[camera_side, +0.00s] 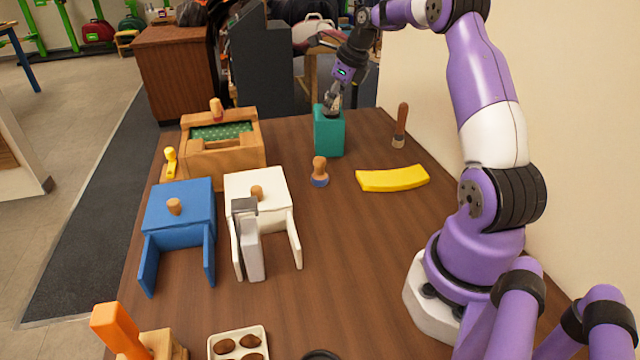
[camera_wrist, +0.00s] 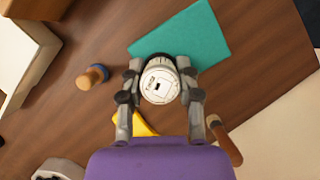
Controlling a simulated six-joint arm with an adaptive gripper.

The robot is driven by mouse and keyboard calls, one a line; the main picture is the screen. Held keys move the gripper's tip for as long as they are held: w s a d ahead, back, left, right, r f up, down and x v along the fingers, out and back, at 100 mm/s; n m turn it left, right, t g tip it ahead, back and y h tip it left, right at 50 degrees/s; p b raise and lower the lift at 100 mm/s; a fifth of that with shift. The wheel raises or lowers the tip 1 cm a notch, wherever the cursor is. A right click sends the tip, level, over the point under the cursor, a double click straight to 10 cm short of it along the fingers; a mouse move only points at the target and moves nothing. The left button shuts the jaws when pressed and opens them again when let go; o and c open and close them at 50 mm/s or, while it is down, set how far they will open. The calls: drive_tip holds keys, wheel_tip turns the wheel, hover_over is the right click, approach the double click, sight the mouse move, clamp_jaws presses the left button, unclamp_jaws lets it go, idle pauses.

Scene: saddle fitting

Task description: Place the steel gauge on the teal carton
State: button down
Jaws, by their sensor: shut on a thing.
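The teal carton (camera_side: 329,136) stands upright at the far end of the table. Its flat teal face also shows in the wrist view (camera_wrist: 206,36). My gripper (camera_side: 334,101) is at the carton's top, pointing down. In the wrist view, my gripper (camera_wrist: 160,88) is shut on the steel gauge (camera_wrist: 160,84), a round piece with a pale dial face, held between the two fingers. The gauge overlaps the carton's near edge in that view. In the side view the gauge is small and mostly hidden by the fingers. I cannot tell whether it touches the carton.
A wooden box (camera_side: 222,158), blue stand (camera_side: 178,215) and white stand (camera_side: 259,190) fill the left.

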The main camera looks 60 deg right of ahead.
drive_tip(key=shift+f, duration=0.1)
drive_tip(key=c, duration=0.5)
unclamp_jaws()
drive_tip(key=shift+c, duration=0.2)
